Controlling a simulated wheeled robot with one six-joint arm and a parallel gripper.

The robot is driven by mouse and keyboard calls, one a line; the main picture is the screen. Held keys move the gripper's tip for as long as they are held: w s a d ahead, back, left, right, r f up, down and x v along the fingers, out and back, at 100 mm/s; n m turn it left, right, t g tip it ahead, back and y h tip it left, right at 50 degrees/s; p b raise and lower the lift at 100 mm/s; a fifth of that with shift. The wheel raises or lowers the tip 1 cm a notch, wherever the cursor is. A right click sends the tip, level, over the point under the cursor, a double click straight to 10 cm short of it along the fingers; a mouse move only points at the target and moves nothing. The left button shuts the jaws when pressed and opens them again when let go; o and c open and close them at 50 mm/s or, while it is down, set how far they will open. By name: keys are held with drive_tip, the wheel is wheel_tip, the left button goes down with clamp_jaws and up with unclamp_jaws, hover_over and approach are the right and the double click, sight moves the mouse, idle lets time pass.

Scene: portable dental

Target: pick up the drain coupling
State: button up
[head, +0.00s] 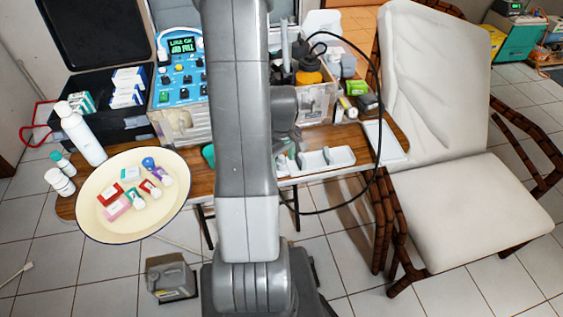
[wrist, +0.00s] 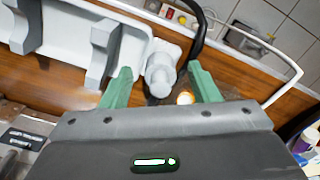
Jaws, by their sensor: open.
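A pale grey-white, knobbed fitting, which looks like the drain coupling (wrist: 162,70), shows in the wrist view beside a white tray. My gripper (wrist: 160,84) is open, with one green finger to each side of the fitting in the picture. I see no finger closed on it, and I cannot tell how far it reaches down between them.
The white compartment tray (wrist: 68,45) lies left of the fitting; it also shows in the head view (head: 328,160). A black hose (head: 378,130) loops over the wooden table's right part. A cream basin (head: 95,222) holding small boxes sits at left. A padded chair (head: 470,200) stands right.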

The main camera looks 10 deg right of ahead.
drive_tip(key=shift+c, duration=0.4)
drive_tip(key=c, duration=1)
drive_tip(key=shift+o, duration=0.2)
drive_tip(key=shift+r, duration=0.1)
